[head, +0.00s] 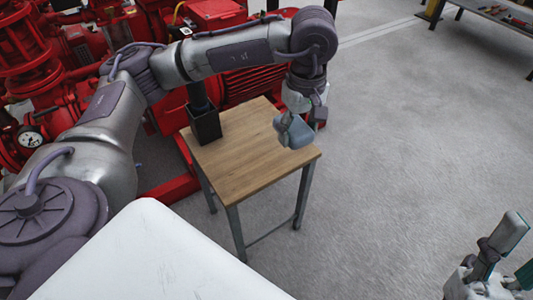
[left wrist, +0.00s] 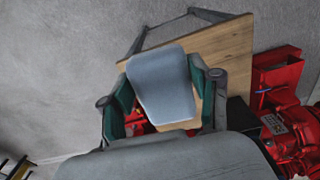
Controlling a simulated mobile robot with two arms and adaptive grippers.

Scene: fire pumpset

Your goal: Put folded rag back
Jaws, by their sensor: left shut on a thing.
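The folded rag (head: 297,132) is a blue-grey pad. My left gripper (head: 290,124) is shut on it and holds it over the right side of a small wooden-topped table (head: 242,165). In the left wrist view the rag (left wrist: 162,84) sits between the two green-padded fingers, with the table (left wrist: 215,50) behind it. I cannot tell the exact gap between rag and tabletop. My right gripper (head: 508,258) is at the lower right, partly cut off, empty, with its fingers apart.
A black open box (head: 205,126) with a dark upright cylinder stands on the table's back left. Red pump machinery (head: 255,85) lies behind and to the left. The floor right of the table is clear. A workbench (head: 500,15) stands at the far right.

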